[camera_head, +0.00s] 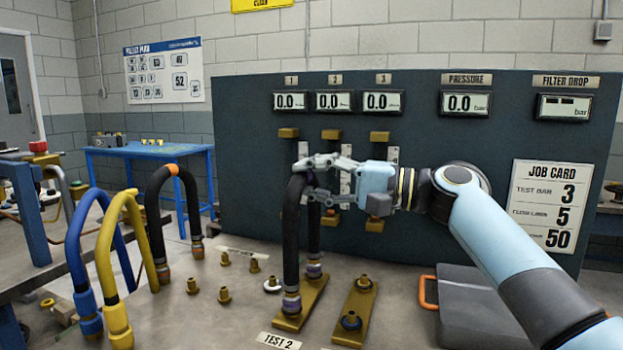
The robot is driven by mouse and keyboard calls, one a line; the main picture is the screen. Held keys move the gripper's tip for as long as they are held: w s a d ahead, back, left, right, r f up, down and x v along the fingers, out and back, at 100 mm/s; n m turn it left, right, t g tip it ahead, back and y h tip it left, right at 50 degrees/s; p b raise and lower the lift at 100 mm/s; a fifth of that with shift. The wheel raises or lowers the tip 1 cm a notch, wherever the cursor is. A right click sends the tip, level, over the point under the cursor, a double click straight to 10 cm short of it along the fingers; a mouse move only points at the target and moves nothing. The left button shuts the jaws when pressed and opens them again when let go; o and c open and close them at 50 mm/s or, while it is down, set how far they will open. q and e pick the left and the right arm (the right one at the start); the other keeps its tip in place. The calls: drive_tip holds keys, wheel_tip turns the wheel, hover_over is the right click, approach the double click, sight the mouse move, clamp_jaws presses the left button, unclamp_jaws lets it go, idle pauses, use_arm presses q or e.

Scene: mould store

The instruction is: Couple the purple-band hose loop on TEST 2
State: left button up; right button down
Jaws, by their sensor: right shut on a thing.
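The black hose loop with purple bands (291,240) stands upright as an arch in the camera_head view. Its two banded ends (291,301) point down at the brass plate (303,296) behind the TEST 2 label (278,341). Both ends look to be at the plate's fittings; I cannot tell whether they are fully seated. My right gripper (310,180) comes from the right and is shut on the top of the loop. The gripper's fingers partly hide the top of the arch. My left gripper is not in view.
A second brass plate (342,332) with two upright fittings stands right of it, beside a grey case (470,300) with an orange handle. Several loose brass fittings (224,295) stand left. Blue, yellow (108,265) and orange-band (157,205) loops stand further left. The gauge panel (240,130) rises behind.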

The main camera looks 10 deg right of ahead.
drive_tip(key=shift+r, duration=0.1)
drive_tip(key=c, duration=1)
unclamp_jaws()
drive_tip(key=shift+d, duration=0.1)
drive_tip(key=v, duration=1.2)
